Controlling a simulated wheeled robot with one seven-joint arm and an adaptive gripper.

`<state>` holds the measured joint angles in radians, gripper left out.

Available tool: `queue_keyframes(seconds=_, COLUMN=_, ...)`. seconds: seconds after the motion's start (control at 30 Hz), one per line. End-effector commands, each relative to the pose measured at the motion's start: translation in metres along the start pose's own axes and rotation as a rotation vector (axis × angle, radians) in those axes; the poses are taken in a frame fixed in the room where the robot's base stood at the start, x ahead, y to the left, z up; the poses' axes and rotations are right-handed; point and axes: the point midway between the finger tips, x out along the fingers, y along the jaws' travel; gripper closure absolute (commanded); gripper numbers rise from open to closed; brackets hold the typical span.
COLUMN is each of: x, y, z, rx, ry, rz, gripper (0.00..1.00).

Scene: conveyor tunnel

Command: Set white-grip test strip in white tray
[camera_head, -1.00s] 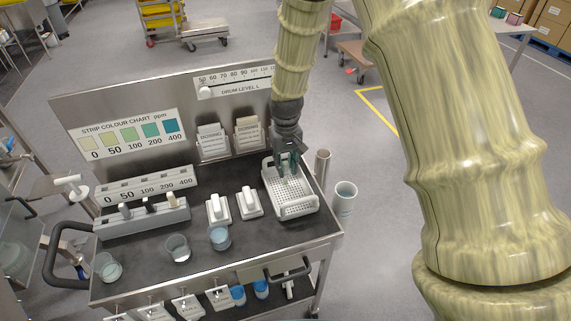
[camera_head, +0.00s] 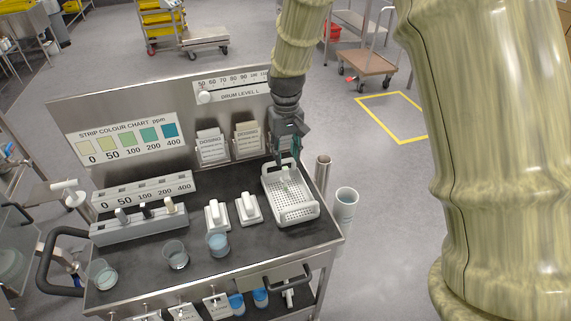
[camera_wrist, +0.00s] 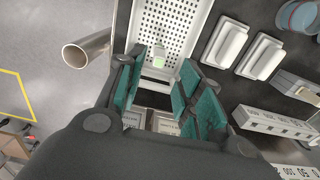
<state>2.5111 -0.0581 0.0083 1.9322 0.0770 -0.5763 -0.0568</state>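The white tray (camera_head: 312,213) is a perforated basket at the right end of the cart top. A small pale strip-like piece with a green part (camera_head: 285,186) lies inside it, towards its back. It also shows in the wrist view (camera_wrist: 159,62) against the tray's end; I take it for the white-grip test strip, though its grip is hard to make out. My gripper (camera_head: 287,160) is above the tray's back edge. In the wrist view its green-padded fingers (camera_wrist: 160,72) stand apart, with visible space on both sides of the piece.
A grey rack (camera_head: 140,225) holds several strips with differently coloured grips. Two white holders (camera_head: 247,209) stand left of the tray. Clear cups (camera_head: 176,254) stand along the front. A metal tube (camera_head: 322,172) and a tall cup (camera_head: 345,205) are right of the tray.

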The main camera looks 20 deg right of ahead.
Motion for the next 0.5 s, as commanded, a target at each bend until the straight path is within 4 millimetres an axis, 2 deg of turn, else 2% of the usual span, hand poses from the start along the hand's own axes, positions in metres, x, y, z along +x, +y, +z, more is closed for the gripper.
queue_keyframes(seconds=0.3, x=-0.040, y=0.000, z=-0.001, rx=-0.001, ry=0.003, rz=0.000, gripper=0.64)
queue_keyframes(seconds=0.5, x=-0.049, y=0.000, z=-0.001, rx=-0.001, ry=0.001, rz=0.000, gripper=0.64)
